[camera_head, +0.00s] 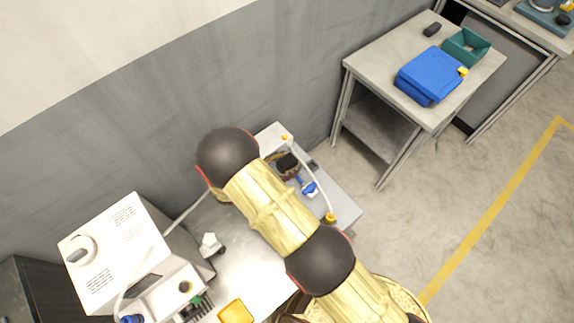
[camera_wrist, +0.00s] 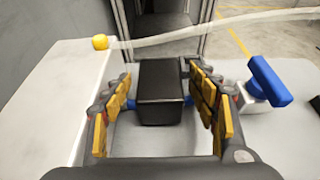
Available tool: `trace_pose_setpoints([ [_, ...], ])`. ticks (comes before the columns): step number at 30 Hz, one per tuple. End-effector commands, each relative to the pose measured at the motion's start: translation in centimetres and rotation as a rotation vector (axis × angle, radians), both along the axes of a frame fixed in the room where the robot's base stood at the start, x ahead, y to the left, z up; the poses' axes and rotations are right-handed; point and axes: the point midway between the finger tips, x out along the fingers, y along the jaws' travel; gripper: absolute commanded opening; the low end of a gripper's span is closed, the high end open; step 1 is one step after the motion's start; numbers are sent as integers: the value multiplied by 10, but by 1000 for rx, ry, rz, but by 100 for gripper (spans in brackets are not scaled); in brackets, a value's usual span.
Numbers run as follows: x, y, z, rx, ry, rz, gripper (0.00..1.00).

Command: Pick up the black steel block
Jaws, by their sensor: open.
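The black steel block (camera_wrist: 160,88) shows in the wrist view as a dark box in the middle, standing between the two fingers of my gripper (camera_wrist: 157,100). The fingers are open, one to the left of the block and one to the right, with yellow-brown pads. Small blue parts show at both sides of the block; I cannot tell whether the pads touch it. In the head view a black shape that looks like the block (camera_head: 287,161) shows at my gripper, just past my arm, which hides part of the bench there.
The block is at a grey workbench (camera_head: 345,207). A blue-handled part (camera_wrist: 268,82) stands close right of my fingers. A pale hose (camera_wrist: 200,33) arches behind from a yellow fitting (camera_wrist: 100,42). A white machine (camera_head: 120,250) stands left. A separate table holds a blue case (camera_head: 430,75).

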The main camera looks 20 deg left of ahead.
Motion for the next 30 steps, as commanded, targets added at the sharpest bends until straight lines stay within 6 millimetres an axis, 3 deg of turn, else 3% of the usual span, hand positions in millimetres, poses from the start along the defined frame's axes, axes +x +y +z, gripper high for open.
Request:
trace_pose_setpoints([
  [7, 3, -1, -1, 1, -1, 1, 59],
  [30, 3, -1, -1, 2, 0, 1, 15],
])
